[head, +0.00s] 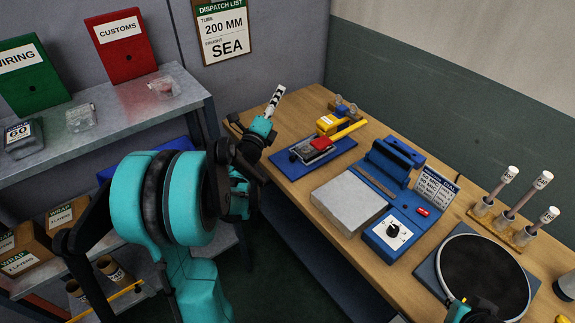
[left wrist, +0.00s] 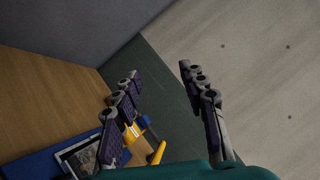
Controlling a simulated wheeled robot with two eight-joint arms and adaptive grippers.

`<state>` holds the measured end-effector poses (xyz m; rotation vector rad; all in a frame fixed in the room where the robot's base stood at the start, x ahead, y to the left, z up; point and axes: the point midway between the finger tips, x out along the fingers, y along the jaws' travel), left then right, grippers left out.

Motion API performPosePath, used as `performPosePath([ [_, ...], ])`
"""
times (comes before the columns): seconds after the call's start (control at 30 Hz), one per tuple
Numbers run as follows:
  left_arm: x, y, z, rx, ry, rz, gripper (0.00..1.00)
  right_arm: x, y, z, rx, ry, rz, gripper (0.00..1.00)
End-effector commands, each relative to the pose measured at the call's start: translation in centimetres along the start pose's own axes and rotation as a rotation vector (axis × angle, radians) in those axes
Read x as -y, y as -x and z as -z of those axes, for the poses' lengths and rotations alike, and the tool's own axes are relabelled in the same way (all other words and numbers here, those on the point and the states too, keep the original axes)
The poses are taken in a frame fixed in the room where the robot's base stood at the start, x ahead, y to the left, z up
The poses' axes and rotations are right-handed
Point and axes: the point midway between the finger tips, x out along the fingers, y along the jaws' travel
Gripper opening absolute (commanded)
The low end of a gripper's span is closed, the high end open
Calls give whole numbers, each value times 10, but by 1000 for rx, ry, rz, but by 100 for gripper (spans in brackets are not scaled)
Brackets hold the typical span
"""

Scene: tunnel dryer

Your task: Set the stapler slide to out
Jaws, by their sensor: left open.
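In the left wrist view, part of the blue base (left wrist: 32,165) and the yellow handle (left wrist: 157,153) show at the lower left, partly behind a finger. My left gripper (head: 275,97) is raised left of the stapler, apart from it. Its fingers (left wrist: 158,80) are spread and empty. My right gripper (head: 474,311) is cut off at the bottom edge.
A blue sealer with a dial (head: 392,232) and a grey plate (head: 349,199) stand mid-table. A round black pad (head: 484,276) and several capped tubes (head: 521,195) are at the right.

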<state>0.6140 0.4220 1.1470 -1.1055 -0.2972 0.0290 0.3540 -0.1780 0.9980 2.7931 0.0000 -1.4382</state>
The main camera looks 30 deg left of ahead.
Motion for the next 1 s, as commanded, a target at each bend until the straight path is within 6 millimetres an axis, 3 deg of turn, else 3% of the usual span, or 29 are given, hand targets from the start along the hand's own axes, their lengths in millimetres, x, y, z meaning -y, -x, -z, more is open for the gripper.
performPosePath([
  [0.03,-23,0,1,-34,-126,40,42,0,-5,-4,0,0,0,0],
  [0.17,-79,15,22,-168,-473,152,42,0,-12,-8,0,0,0,0],
  [0.3,-148,49,53,-322,-772,255,42,0,-17,-12,0,0,0,0],
  [0.4,-189,75,72,-415,-913,313,42,0,-20,-14,0,0,0,0],
  [0.5,-214,94,84,-477,-994,352,42,0,-22,-15,0,0,0,0],
  [0.67,-226,101,95,-515,-1037,379,42,0,-20,-14,0,0,0,0],
  [0.83,-223,80,109,-515,-1035,381,42,0,-13,-10,0,0,0,0],
  [1.0,-224,58,126,-514,-1034,380,42,0,-22,-16,0,0,0,0],
])
